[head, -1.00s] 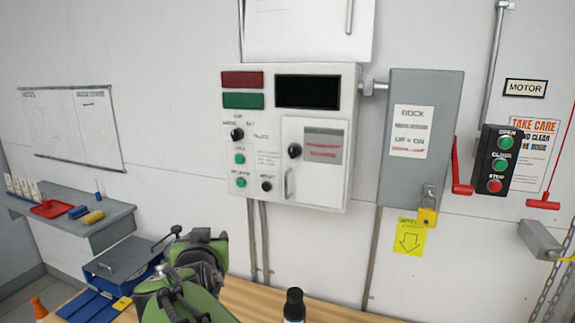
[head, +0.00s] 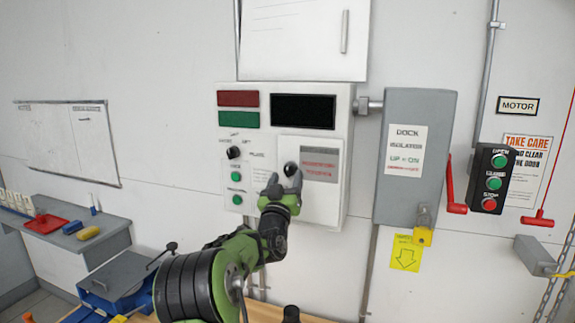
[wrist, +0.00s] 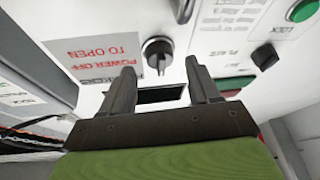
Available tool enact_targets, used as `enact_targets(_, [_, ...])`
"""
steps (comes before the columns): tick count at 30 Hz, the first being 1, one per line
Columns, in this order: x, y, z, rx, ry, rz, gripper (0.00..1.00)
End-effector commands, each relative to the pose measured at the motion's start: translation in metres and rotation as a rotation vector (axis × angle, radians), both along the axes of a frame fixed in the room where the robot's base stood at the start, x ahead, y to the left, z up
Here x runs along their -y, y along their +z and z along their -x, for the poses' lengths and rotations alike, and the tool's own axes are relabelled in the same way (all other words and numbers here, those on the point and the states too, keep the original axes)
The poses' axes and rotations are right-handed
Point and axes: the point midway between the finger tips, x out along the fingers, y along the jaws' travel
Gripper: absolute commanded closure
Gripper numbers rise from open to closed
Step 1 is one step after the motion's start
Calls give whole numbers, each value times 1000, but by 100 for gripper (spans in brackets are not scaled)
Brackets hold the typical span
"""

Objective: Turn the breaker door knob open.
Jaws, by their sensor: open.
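The breaker door (head: 320,196) is a small white panel on the front of the white control box. Its black round knob (head: 291,168) sits at the door's upper left, beside a grey label with red text. The wrist view, turned upside down, shows the knob (wrist: 158,52) with a light mark on its face. My gripper (head: 284,179) is in front of the door, just below the knob in the head view. In the wrist view its two fingers (wrist: 158,66) are apart, with the knob just beyond and between the tips. Nothing is held. My gripper hides the door's lower left.
A black selector (head: 234,152) and green buttons (head: 236,176) lie left of the door. A black display (head: 303,111) is above it. A grey isolator box (head: 413,170) with a red lever (head: 453,190) stands to the right. A bottle top (head: 291,314) shows below.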

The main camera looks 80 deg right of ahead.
Motion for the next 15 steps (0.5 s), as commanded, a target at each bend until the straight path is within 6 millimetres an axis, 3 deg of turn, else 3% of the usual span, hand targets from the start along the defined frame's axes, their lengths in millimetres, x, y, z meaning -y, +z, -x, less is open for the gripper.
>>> enact_targets(4, [18, 9, -1, -1, -2, -1, 39])
enact_targets(13, [22, 8, -1, 0, 0, -1, 39])
enact_targets(15, [22, 8, -1, 0, 0, -1, 50])
